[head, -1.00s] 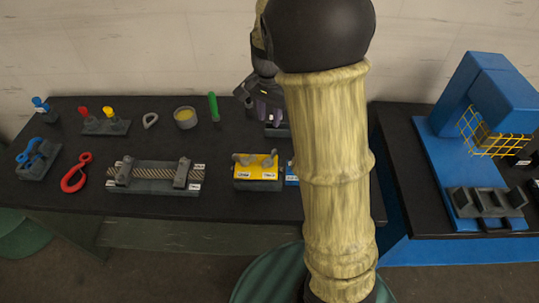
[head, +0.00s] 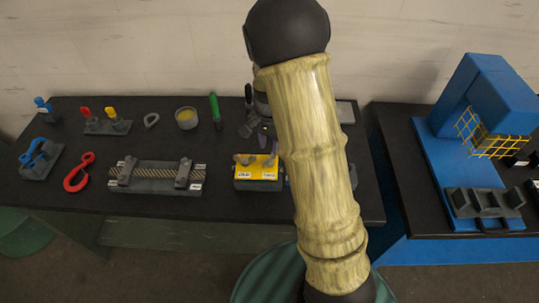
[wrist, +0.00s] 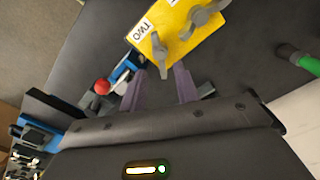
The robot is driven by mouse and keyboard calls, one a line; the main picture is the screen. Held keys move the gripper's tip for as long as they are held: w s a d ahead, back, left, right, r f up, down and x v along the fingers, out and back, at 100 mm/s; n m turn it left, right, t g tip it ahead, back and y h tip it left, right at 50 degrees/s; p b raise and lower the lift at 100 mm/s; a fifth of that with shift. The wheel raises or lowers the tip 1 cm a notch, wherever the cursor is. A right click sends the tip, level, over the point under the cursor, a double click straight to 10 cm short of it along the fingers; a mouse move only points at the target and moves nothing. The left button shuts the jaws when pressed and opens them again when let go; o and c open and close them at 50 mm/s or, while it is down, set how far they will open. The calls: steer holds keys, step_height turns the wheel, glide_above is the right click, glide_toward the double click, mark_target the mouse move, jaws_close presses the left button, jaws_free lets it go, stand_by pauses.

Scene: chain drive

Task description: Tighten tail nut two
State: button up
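The yellow plate (head: 256,168) stands on a grey block in the middle of the table and carries two grey wing nuts. The tail nut beside the label TWO (wrist: 160,55) is the nearer one in the wrist view; the other wing nut (wrist: 204,20) sits to its upper right. My gripper (wrist: 162,73) is open, its two purple fingers pointing toward nut two with dark table showing between them. Nut two appears just beyond the fingertips, not clasped. In the head view my gripper is partly hidden behind my arm, just behind the yellow plate.
A rope clamp block (head: 155,178) and a red hook (head: 79,172) lie to the left. A green upright stick (head: 215,108) and a round tin (head: 187,118) stand behind. A blue item with a red knob (wrist: 102,87) lies beside the plate. A blue machine (head: 490,95) stands right.

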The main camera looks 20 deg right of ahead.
mark_target(270, 156)
step_height(270, 156, down, 6)
steer(key=shift+f+p, duration=0.2)
steer(key=shift+p, duration=0.15)
steer(key=shift+c, duration=0.4)
steer(key=c, duration=0.6)
